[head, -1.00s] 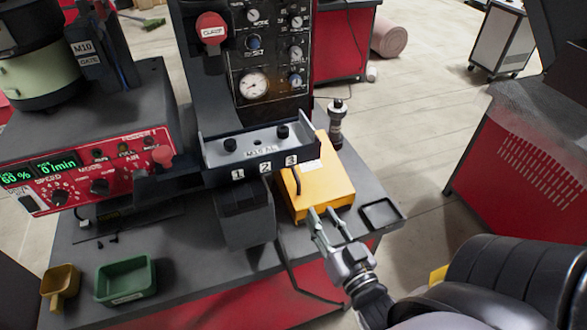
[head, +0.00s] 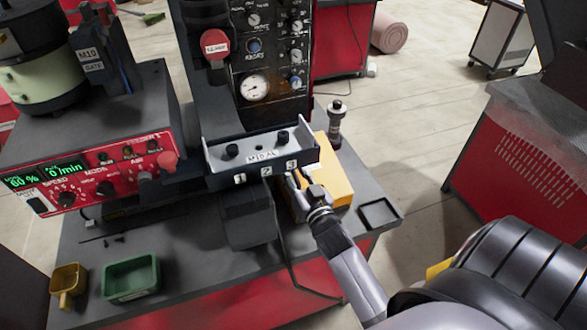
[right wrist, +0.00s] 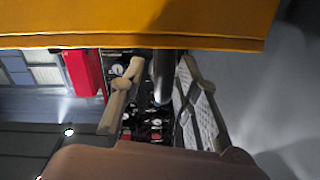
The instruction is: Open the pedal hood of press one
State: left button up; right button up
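The yellow pedal hood (head: 335,172) sits on the grey bench top under the right end of the press's front tray. It also fills the top of the right wrist view (right wrist: 140,22). My right gripper (head: 297,180) is at the hood's left part, covering it partly and hiding the dark handle seen there before. In the right wrist view the two fingers of my right gripper (right wrist: 160,72) stand apart, with a dark rounded bar (right wrist: 161,78) between them. The bar looks close to the right finger; contact is unclear. My left gripper is out of view.
The press tray (head: 262,157), marked 1, 2, 3, overhangs close above my right gripper. A small black tray (head: 380,214) lies right of the hood, and a dark metal post (head: 335,125) stands behind it. A green bin (head: 131,278) and yellow scoop (head: 68,286) are front left.

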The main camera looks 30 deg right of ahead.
jog(key=shift+w, duration=0.15)
jog(key=shift+c, duration=0.2)
grip_shut()
dwell(0.7)
